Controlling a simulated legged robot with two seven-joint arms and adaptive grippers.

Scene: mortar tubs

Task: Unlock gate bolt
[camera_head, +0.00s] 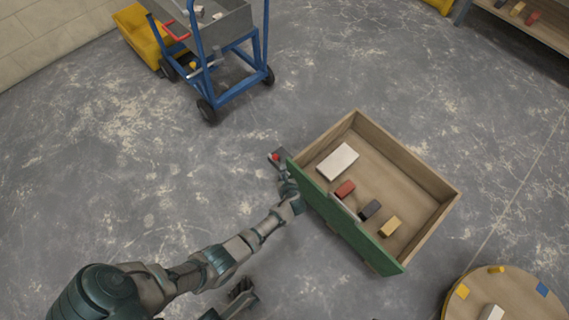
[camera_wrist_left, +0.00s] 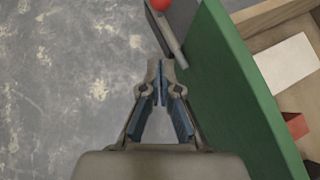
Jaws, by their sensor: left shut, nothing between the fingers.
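The green gate panel (camera_head: 322,208) forms the near side of an open wooden box (camera_head: 432,178). At its far left end is a dark grey bolt piece (camera_head: 281,155) with a red knob (camera_head: 275,156). In the left wrist view the grey bolt piece (camera_wrist_left: 168,35) and red knob (camera_wrist_left: 160,4) are at the top, beside the green panel (camera_wrist_left: 232,90). My left gripper (camera_wrist_left: 160,72) is shut and empty, just short of the bolt piece; contact is unclear. It also shows in the head view (camera_head: 286,178). My right gripper (camera_head: 241,289) is low, its fingers unclear.
The box holds a white block (camera_head: 338,161), a red block (camera_head: 345,189), a black block (camera_head: 370,210) and a tan block (camera_head: 390,226). A blue cart (camera_head: 232,92) stands at the back left. A round table (camera_head: 515,290) is at bottom right. The floor to the left is clear.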

